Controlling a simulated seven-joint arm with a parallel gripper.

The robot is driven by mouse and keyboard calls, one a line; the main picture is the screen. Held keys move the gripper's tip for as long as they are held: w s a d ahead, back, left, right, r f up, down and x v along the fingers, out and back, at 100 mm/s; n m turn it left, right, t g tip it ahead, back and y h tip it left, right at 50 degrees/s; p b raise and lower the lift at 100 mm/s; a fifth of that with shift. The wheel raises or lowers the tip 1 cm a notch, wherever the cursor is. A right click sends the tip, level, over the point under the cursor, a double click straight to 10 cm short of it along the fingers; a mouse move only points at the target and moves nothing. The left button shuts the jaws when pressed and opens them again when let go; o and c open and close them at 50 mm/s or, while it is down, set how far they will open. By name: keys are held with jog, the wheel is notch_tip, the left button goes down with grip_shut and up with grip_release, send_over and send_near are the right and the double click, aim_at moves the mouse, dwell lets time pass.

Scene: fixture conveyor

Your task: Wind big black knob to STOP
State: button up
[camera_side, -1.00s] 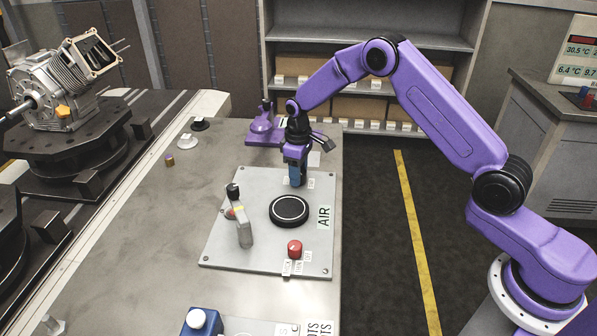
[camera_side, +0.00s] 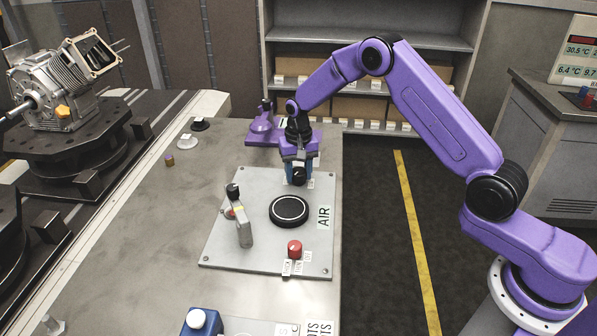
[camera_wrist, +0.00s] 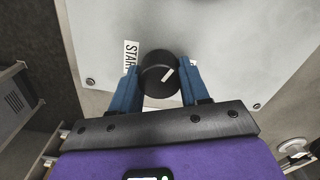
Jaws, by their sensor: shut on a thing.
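The big black knob (camera_wrist: 157,74) stands on the grey panel, with a white pointer mark on its face. It also shows in the side view (camera_side: 299,176), at the panel's far end. My gripper (camera_wrist: 158,80) has its two blue fingers on either side of the knob and is shut on it. The pointer mark slants toward the upper right in the wrist view. A START label (camera_wrist: 131,56) lies left of the knob in that view. A label on the knob's other side is mostly hidden by the right finger.
The grey panel (camera_side: 220,245) also carries a black round dial (camera_side: 289,210), a lever with a black tip (camera_side: 240,218), a red knob (camera_side: 295,249) and an AIR label (camera_side: 325,217). A purple fixture (camera_side: 264,127) stands behind the panel. The bench left of it is mostly clear.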

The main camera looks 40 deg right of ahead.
jog(key=m, duration=0.4)
jog(key=shift+w+r+m, duration=0.1)
jog(key=shift+w+m, duration=0.05)
jog(key=shift+m, duration=0.15)
jog(key=m, duration=0.3)
jog(key=shift+m, duration=0.3)
jog(key=m, duration=0.4)
jog(key=shift+d, duration=0.1)
jog(key=shift+m, duration=1.5)
jog(key=shift+d, duration=0.15)
jog(key=o, duration=0.9)
jog(key=shift+o, duration=0.8)
jog(key=shift+s, duration=0.2)
